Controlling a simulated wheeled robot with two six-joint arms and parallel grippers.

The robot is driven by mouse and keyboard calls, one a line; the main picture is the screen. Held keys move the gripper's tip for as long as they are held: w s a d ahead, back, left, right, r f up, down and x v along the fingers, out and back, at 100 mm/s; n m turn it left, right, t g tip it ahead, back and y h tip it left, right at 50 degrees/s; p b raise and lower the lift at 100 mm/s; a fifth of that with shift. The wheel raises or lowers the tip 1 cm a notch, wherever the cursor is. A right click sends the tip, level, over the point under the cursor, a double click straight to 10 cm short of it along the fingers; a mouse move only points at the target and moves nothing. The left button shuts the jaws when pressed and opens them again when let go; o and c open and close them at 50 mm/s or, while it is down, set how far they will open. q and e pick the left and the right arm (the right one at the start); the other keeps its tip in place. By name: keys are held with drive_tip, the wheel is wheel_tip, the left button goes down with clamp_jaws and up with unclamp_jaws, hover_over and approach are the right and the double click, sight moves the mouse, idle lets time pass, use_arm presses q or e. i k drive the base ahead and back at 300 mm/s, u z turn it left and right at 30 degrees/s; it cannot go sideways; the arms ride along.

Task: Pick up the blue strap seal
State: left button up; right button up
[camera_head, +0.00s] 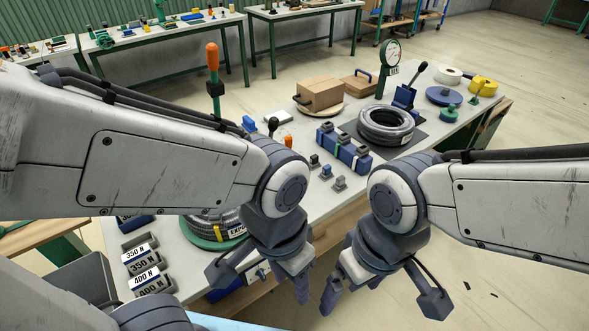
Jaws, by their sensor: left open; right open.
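Several small strap seals stand in a short row on the workbench (300,205), between the two arms. The middle one looks blue (326,172); a grey one (340,183) is nearer me and a darker one (314,160) is farther back. They are small, so their exact shape is hard to tell. My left gripper (292,281) points down, open and empty, at the bench's near edge, nearer me than the seals. My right gripper (342,283) is open and empty beyond that edge, over the floor. Both are apart from the seals.
A blue block with grey clamps (345,152) stands behind the seals. A black hose coil (387,126) lies behind it on the right. Another coil on a green disc (210,240) is partly hidden by my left arm. Labelled weights (143,266) sit at left. A cardboard box (320,92) stands at the back.

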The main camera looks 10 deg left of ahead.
sight(326, 169)
drive_tip(key=z, duration=0.9)
drive_tip(key=k, duration=1.15)
drive_tip(key=z, duration=1.1)
drive_tip(key=i, duration=0.5)
drive_tip(key=u, duration=0.5)
drive_tip(key=i, duration=1.65)
drive_tip(key=u, duration=1.45)
drive_tip(key=i, duration=0.9)
drive_tip(key=u, duration=1.4)
drive_tip(key=i, duration=0.25)
drive_tip(key=u, duration=0.1)
